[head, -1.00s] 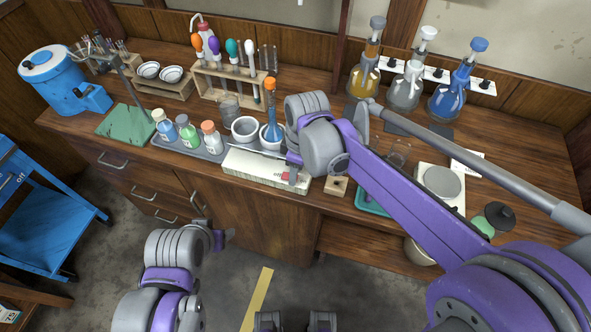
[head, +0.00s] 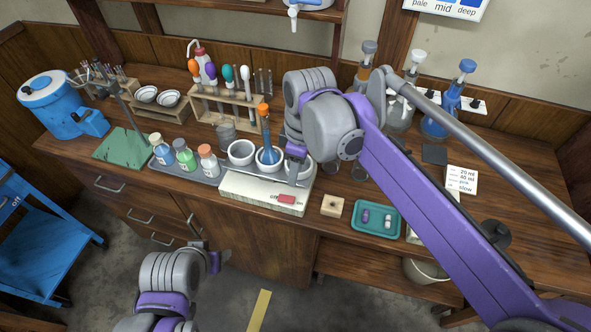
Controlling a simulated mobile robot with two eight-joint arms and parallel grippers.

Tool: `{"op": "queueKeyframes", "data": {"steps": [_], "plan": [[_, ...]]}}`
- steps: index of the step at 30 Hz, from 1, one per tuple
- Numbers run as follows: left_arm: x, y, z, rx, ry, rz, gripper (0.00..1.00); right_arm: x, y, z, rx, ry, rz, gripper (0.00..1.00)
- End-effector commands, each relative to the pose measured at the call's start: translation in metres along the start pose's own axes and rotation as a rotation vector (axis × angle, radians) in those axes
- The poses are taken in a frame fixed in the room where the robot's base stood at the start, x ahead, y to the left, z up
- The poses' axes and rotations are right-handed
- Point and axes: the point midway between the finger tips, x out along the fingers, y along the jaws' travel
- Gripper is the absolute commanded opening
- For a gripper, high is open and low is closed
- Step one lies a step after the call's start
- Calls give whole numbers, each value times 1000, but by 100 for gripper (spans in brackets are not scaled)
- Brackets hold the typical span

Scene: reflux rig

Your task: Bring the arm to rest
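My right arm reaches in from the right across the bench. My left gripper (head: 222,256) is low at the left, in front of the drawers and clear of the bench. Its fingers are small and partly hidden by the wrist.
A grey tray (head: 203,182) holds several bottles, with two white bowls beside them. A wooden rack (head: 230,108) stands behind. A teal tray (head: 376,219) and a wooden block (head: 333,206) lie right. Stoppered flasks stand at the back right, partly behind my arm.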

Motion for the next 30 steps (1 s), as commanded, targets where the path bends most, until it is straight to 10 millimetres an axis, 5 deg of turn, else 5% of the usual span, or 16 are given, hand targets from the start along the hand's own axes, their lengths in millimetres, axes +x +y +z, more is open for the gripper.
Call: {"op": "queueKeyframes", "data": {"steps": [9,13,24,30], "plan": [[0,0,0,0,0,0,62,0,0,1,5,1,2,40],[0,0,0,0,0,0,62,2,-4,19,90,13,29,40],[0,0,0,0,0,0,62,48,-56,155,833,186,255,40],[0,0,0,0,0,0,62,78,-84,200,1122,289,335,40]]}}
